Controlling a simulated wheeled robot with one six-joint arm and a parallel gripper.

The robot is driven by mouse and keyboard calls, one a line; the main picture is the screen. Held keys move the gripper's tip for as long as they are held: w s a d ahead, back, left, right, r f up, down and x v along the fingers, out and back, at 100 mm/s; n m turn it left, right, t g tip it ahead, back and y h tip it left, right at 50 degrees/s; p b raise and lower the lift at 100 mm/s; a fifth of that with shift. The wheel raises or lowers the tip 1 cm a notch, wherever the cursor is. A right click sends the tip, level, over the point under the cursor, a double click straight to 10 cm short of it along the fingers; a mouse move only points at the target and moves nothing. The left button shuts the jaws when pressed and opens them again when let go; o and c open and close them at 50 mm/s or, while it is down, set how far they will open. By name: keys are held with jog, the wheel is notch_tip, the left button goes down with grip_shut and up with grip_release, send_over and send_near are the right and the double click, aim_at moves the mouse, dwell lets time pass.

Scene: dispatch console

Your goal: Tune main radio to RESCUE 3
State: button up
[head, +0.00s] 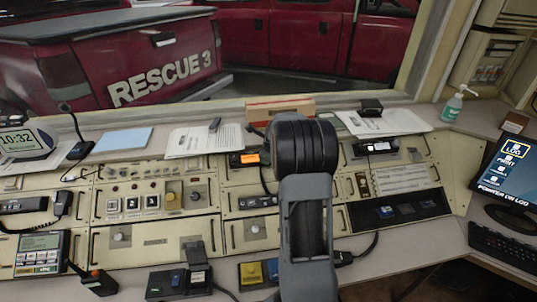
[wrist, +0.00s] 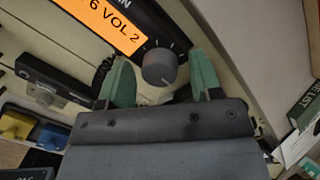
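The main radio appears to be the black unit with the lit orange display (head: 248,159) at the middle of the console. In the wrist view its display (wrist: 103,20) reads "6 VOL 2", with the left part cut off. A round grey knob (wrist: 159,67) sits on the radio's face beside the display. My gripper (wrist: 161,62) has its two green fingers open, one on each side of the knob, with visible gaps between them and it. In the head view my arm hides the gripper and the knob.
A smaller black unit (wrist: 50,82) with a knob lies left of the radio. Papers (head: 203,139) lie on the ledge above. A red truck (head: 110,60) outside is lettered RESCUE 3.

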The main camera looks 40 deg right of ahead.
jog(key=c, duration=0.8)
jog(key=shift+c, duration=0.2)
jog(key=n+b, duration=0.1)
jog(key=n, duration=0.5)
jog(key=shift+g, duration=0.3)
jog(key=n+b, duration=0.2)
jog(key=n, duration=0.2)
jog(key=shift+a+n, duration=0.1)
jog(key=shift+n, duration=0.2)
